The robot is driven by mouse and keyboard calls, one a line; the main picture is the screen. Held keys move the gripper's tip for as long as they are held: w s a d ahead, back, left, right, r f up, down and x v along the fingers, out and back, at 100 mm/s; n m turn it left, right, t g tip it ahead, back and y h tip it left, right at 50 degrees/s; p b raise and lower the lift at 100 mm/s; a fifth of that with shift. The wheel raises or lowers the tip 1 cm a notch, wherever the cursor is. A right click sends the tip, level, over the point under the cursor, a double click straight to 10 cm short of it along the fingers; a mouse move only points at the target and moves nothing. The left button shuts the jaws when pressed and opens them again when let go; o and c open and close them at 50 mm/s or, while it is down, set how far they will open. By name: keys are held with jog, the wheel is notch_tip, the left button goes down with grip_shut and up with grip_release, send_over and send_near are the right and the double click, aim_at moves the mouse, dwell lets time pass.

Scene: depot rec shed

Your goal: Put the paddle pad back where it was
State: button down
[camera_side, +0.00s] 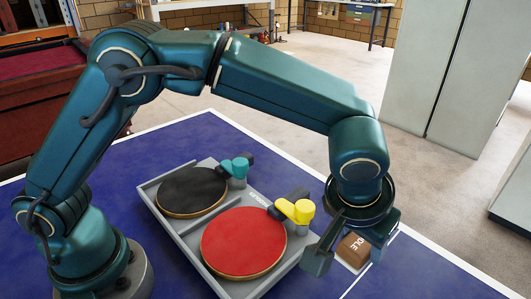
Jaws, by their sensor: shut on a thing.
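The paddle pad (357,251) is a small brown block with light letters, partly legible as "DLE", on its top. It is between the fingers of my gripper (349,245), which is shut on it. The gripper points down at the right of the grey tray, over the blue table. A pale patch shows around the pad's lower edge. I cannot tell whether the pad touches the table or is slightly above it. Its back part is hidden by the gripper.
The yellow handle is close to my gripper. The blue table (415,270) has white lines and free room at right.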

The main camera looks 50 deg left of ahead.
aim_at(351, 275)
notch_tip(351, 275, down, 7)
jog(key=shift+f, duration=0.2)
jog(key=shift+f, duration=0.1)
jog(key=shift+c, duration=1.3)
grip_release()
